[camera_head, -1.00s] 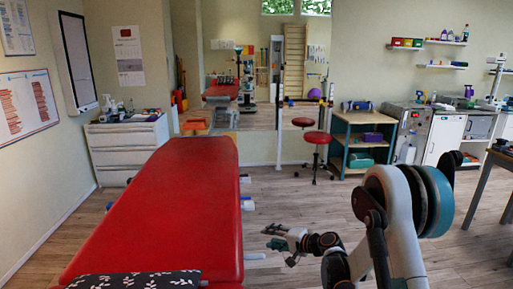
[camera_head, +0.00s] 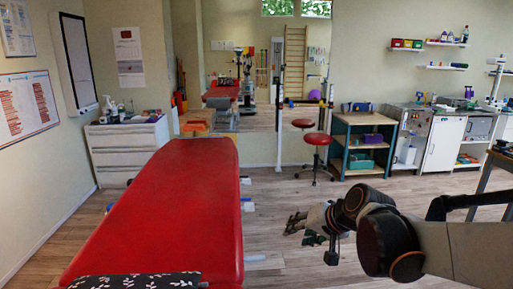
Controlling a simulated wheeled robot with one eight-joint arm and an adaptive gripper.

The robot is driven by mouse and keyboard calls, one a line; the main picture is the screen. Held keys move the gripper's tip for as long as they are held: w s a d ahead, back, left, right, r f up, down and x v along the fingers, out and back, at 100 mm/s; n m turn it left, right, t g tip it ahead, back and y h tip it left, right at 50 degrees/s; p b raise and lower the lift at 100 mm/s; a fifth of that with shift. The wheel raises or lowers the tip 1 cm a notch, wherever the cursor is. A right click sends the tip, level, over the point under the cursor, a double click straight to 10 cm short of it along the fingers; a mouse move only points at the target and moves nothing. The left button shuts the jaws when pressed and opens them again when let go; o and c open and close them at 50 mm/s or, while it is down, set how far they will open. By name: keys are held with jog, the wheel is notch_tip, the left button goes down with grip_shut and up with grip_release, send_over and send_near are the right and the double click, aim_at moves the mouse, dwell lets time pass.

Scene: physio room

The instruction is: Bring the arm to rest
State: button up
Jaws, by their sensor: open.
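My arm (camera_head: 385,235) reaches in from the right edge of the head view, low over the wooden floor. My gripper (camera_head: 302,231) is at its left end, with its fingers apart and nothing visible between them. It hangs in front of open floor, to the right of the red treatment table (camera_head: 165,205), with a gap between them in the picture.
A patterned dark cushion (camera_head: 135,281) lies at the near end of the red table. A red stool (camera_head: 317,150) and a wooden shelf unit (camera_head: 362,140) stand behind my arm. Floor between table and arm is clear.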

jog(key=s+d+n+h, duration=0.1)
jog(key=s+d, duration=0.3)
jog(key=s, duration=0.7)
jog(key=s+d+n+h, duration=0.2)
jog(key=s+d+h, duration=0.1)
jog(key=s, duration=0.8)
jog(key=shift+s+d+h, duration=0.2)
jog(key=shift+d+h, duration=0.1)
jog(key=shift+d, duration=0.3)
